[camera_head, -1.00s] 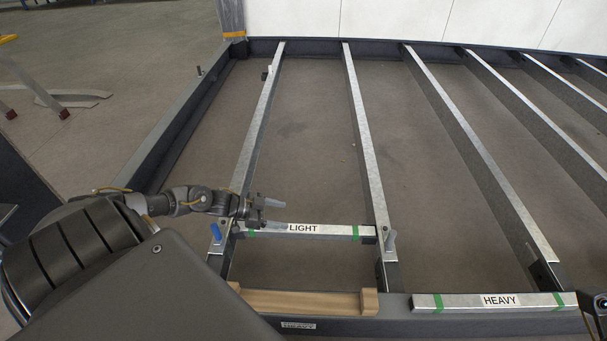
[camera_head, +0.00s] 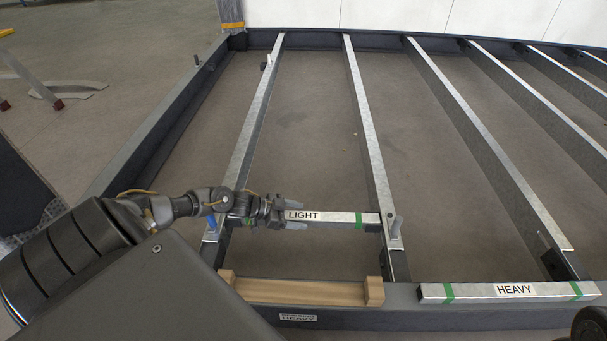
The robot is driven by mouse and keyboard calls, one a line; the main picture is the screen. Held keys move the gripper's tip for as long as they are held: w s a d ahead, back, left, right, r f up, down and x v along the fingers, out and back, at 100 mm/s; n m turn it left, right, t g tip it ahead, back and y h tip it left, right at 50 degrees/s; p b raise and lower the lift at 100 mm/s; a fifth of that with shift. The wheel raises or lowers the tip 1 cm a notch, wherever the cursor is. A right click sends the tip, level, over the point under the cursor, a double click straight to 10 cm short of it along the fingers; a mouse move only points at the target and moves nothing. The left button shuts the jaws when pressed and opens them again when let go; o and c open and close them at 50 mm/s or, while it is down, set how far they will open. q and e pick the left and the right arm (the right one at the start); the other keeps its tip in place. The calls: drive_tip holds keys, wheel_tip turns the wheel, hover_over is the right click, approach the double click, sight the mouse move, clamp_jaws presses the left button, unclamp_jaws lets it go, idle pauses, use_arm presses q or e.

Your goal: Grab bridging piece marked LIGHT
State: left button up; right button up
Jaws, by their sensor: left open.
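The LIGHT bridging piece (camera_head: 335,217) is a pale metal bar with a black-lettered label and green tape. It lies crosswise between the two leftmost long beams, near the front. My left gripper (camera_head: 292,213) comes in from the left and is open at the bar's left end, with one finger on the far side and one on the near side. I cannot tell whether the fingers touch the bar. At the bottom right corner a dark rounded part (camera_head: 590,326) shows, but my right gripper's fingers do not.
The HEAVY piece (camera_head: 515,291) lies on the front frame rail at the right. A wooden block (camera_head: 300,291) with raised ends sits in front of the LIGHT piece. A blue pin (camera_head: 212,222) and a grey pin (camera_head: 397,227) stand on the beams beside the bar.

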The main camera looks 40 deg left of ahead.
use_arm(q)
drive_tip(key=shift+w+d+f, duration=0.2)
drive_tip(key=shift+w+d, duration=0.05)
drive_tip(key=shift+w, duration=0.05)
clamp_jaws()
drive_tip(key=shift+r, duration=0.15)
idle(0.3)
